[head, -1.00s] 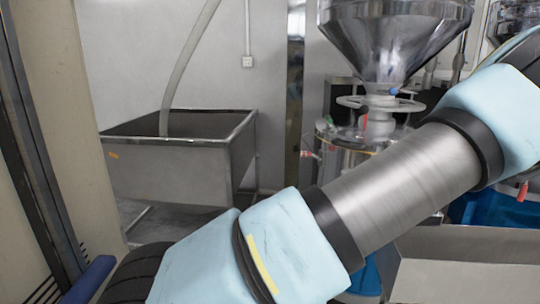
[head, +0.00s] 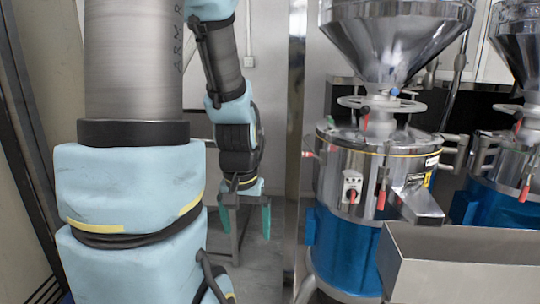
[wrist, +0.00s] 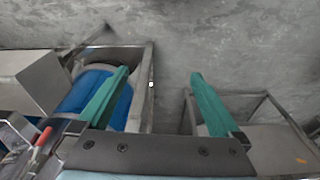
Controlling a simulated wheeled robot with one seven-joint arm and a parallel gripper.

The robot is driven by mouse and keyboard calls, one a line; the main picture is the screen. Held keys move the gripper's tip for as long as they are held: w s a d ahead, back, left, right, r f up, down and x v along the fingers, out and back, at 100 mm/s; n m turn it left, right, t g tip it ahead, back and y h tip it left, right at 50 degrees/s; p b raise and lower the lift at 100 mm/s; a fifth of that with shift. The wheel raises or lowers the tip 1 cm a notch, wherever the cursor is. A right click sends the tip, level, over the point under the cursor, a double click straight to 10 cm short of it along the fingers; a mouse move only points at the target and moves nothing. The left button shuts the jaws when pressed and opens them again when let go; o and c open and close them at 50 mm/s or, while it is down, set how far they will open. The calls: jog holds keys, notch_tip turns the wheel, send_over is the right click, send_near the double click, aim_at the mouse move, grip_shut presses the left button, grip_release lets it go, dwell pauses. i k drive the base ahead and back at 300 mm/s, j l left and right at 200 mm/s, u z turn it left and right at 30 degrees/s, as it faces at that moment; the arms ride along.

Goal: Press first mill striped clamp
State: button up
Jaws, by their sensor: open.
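The nearest mill (head: 335,185) stands right of my gripper in the head view, with a steel upper body, a blue lower drum and a thin yellow line below its lid. A small yellow and dark patch (head: 431,162) shows on its right side, too small to tell whether it is the striped clamp. A red-handled latch (head: 382,195) hangs on its front. My gripper (head: 247,218) hangs pointing down left of the mill, apart from it, open and empty. In the wrist view its two green fingers (wrist: 158,76) are spread, with bare floor between their tips.
A second mill (head: 520,165) stands at the right edge. A steel trough (head: 460,265) stands in front of the mills, and a chute (head: 420,205) slopes from the first mill. A metal bin (wrist: 280,145) on a frame is at right in the wrist view. The floor (wrist: 235,50) is open.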

aim_at(305, 154)
jog(key=i+j, duration=0.8)
jog(key=i+j+z, duration=0.1)
jog(key=i+j, duration=0.65)
jog(key=j, duration=0.15)
